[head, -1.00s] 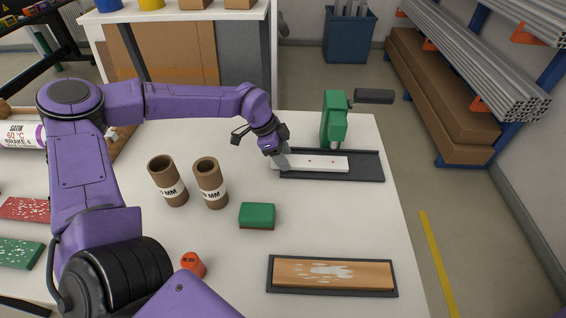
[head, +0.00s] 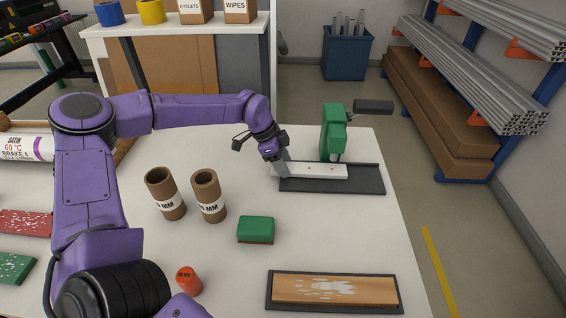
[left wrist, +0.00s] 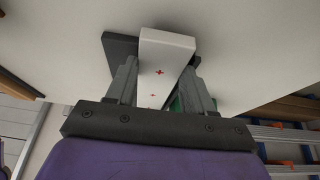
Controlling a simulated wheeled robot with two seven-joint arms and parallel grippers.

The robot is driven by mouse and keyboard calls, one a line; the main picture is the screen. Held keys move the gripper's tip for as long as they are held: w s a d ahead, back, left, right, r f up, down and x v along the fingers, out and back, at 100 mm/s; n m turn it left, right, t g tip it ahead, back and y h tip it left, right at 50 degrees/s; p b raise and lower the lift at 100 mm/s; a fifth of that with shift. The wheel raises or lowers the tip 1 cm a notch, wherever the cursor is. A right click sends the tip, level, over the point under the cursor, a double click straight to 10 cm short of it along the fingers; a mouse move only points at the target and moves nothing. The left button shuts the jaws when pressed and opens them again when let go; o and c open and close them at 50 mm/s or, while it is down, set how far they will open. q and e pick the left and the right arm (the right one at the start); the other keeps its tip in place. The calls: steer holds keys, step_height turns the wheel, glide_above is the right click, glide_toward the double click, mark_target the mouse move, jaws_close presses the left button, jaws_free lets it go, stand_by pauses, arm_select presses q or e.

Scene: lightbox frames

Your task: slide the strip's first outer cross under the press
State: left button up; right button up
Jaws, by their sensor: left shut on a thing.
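The white strip (head: 318,172) lies along the dark base plate (head: 365,183) of the green press (head: 333,135), which has a dark handle. Small red marks show on the strip. One is left of the press head and another is close to it. My left gripper (head: 281,165) is shut on the strip's left end, with the strip level. In the left wrist view the strip (left wrist: 166,45) runs between both fingers, with two red crosses visible. The press is mostly hidden there, with a green part showing beside the right finger. My right gripper is not in view.
A wooden board in a dark tray (head: 270,302) lies at the front right. Bare table lies between them and the press.

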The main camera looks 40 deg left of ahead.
arm_select(q)
steer(key=o, duration=1.1)
steer(key=shift+w+a+r, duration=0.25)
steer(key=shift+w+r, duration=0.2)
steer(key=shift+r, duration=0.25)
steer(key=shift+o, duration=0.4)
steer(key=s+b+v, duration=0.1)
steer(key=v, duration=0.8)
steer(key=shift+s, duration=0.1)
